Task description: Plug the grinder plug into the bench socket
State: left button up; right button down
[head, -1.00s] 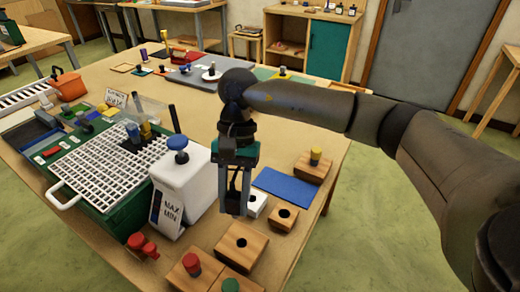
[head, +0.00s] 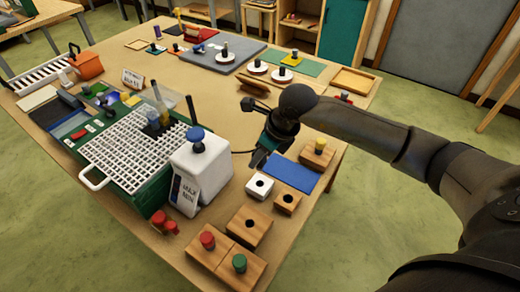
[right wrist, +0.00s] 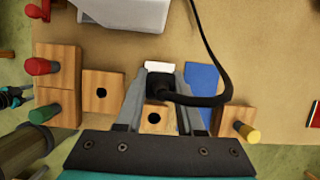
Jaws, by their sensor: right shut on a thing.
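The black grinder plug (right wrist: 160,84) with its black cord (right wrist: 216,72) is between the fingers of my right gripper (right wrist: 159,118), which is shut on it. In the head view my right gripper (head: 260,158) is tilted above the table, just behind the bench socket, and the plug is hard to make out there. The bench socket looks to be the white block (head: 260,195) with a dark hole; in the right wrist view the white block (right wrist: 158,66) is partly hidden behind the plug. The green grinder (head: 147,198) with a white grid stands left. My left gripper is not seen.
A white tank (head: 205,180) with a blue knob stands left of the socket. Wooden blocks with holes (head: 247,232) (head: 286,205), a blue mat (head: 290,174) and knobbed blocks (head: 318,160) surround the socket closely.

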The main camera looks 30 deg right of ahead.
jog(key=shift+d, duration=0.1)
dwell(0.4)
jog(key=shift+b, duration=0.3)
jog(key=b, duration=0.5)
send_over(256, 182)
jog(key=f, duration=0.4)
jog(key=s+f, duration=0.1)
jog(key=shift+d+f, duration=0.35)
jog(key=shift+f, duration=0.05)
dwell(1.0)
jog(key=shift+f+b, duration=1.4)
jog(key=shift+b, duration=0.2)
jog(key=shift+f, duration=0.2)
jog(key=shift+s, duration=0.1)
